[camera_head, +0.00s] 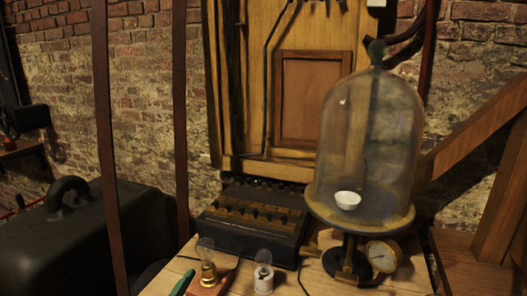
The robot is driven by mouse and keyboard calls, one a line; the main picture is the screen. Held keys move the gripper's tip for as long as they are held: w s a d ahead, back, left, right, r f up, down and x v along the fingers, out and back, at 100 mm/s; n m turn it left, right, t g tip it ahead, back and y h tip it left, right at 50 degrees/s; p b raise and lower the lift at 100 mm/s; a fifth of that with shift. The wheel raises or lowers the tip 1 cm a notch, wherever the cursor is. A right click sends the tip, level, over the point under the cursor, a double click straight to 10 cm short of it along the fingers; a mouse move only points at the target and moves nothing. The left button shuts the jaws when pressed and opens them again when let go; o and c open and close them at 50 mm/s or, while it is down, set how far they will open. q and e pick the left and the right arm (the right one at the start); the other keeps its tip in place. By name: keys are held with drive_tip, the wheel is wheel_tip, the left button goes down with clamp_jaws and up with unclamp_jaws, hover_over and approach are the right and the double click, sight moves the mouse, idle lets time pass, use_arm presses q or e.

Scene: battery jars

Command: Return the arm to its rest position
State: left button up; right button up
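Neither my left gripper nor my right gripper shows in the head view, and I see no part of either arm. A glass bell jar (366,130) with a dark knob on top stands on a round plate on a dark stand at the right of the wooden table (325,278). A small white bowl (347,200) is inside the jar. A round gauge (383,257) sits at the stand.
A dark box with rows of knobs (255,218) stands at the table's back. Two bulbs, one in a brass holder (208,272) and one in a white holder (264,280), stand in front. A black case (75,240) is at left. Wooden beams (470,135) rise at right.

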use_arm(q)
drive_tip(key=s+a+f+n+g+y, duration=0.1)
drive_tip(key=s+a+f+n+g, duration=0.1)
drive_tip(key=s+f+n+g, duration=0.4)
drive_tip(key=s+a+f+n+g, duration=0.1)
drive_tip(key=s+a+f+g, duration=0.15)
drive_tip(key=s+f, duration=0.65)
drive_tip(key=s+a+f+n+g+y, duration=0.1)
drive_tip(key=s+a+f+n+g, duration=0.3)
drive_tip(key=s, duration=0.6)
wheel_tip(320, 180, down, 25)
drive_tip(key=s+d+g+p, duration=0.1)
drive_tip(key=d, duration=0.1)
drive_tip(key=s+a+f, duration=0.1)
drive_tip(key=s+f, duration=0.7)
drive_tip(key=s, duration=0.1)
drive_tip(key=s+a+f+g, duration=0.1)
drive_tip(key=s+a+f, duration=0.1)
drive_tip(key=s+f, duration=0.7)
drive_tip(key=shift+a+m+p, duration=0.25)
drive_tip(key=shift+m+p, duration=0.15)
drive_tip(key=shift+p, duration=0.05)
drive_tip(key=shift+w, duration=0.1)
